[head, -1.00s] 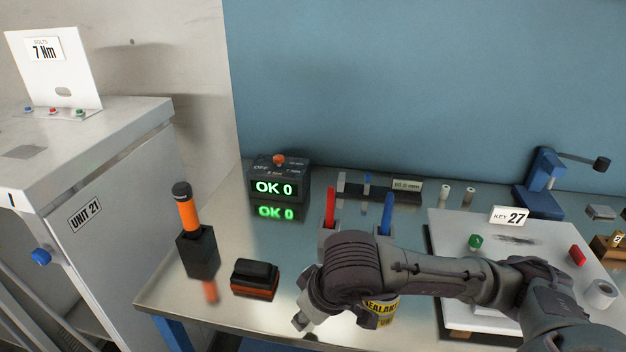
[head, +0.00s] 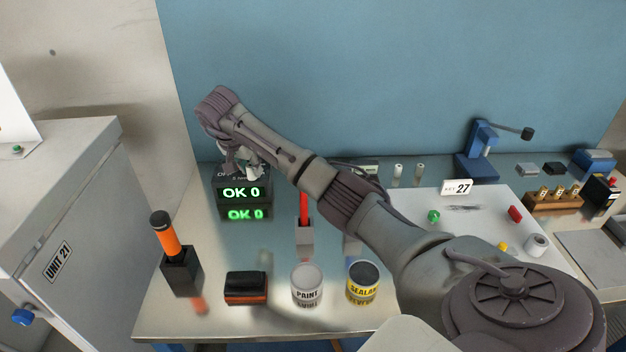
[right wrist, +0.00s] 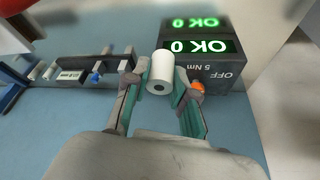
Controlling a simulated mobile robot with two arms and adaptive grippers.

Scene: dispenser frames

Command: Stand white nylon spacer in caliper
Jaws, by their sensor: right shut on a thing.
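My right gripper (head: 246,168) is shut on the white nylon spacer (right wrist: 162,70), a white cylinder with a dark hole in its near end. In the right wrist view it sits between the fingertips, clear of the caliper. In the head view the gripper is at the black OK 0 box, and my arm hides much of the caliper. The dark caliper (right wrist: 115,64) shows at the left of the right wrist view, with a white label and a blue part on it. My left gripper is not in view.
The OK 0 box (head: 240,192) is close by the gripper. A red marker (head: 303,208) stands in a grey holder. Paint (head: 307,285) and sealant (head: 363,282) cans stand at the front. Two pale cylinders (head: 398,170) stand at the back.

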